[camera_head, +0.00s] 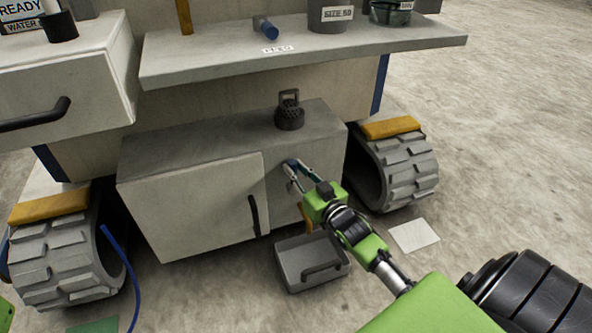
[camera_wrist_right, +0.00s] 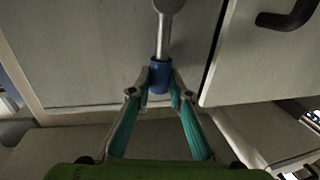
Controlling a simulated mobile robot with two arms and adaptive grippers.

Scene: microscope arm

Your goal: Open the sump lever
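The sump lever shows best in the right wrist view: a grey metal shaft (camera_wrist_right: 163,38) with a blue grip (camera_wrist_right: 158,77) at its end, in front of the pale cabinet panel. My right gripper (camera_head: 291,168) is at the front of the low cabinet (camera_head: 225,145), right of its door. In the wrist view the fingertips of this gripper (camera_wrist_right: 159,85) are closed in on both sides of the blue grip and appear to touch it. In the head view the gripper mostly hides the lever. My left gripper is not in view.
The white door (camera_head: 195,205) with its black handle (camera_head: 254,215) is left of my gripper. A grey tray (camera_head: 311,262) stands on the floor below. Tracks (camera_head: 395,170) flank the cabinet; a shelf (camera_head: 300,58) overhangs behind.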

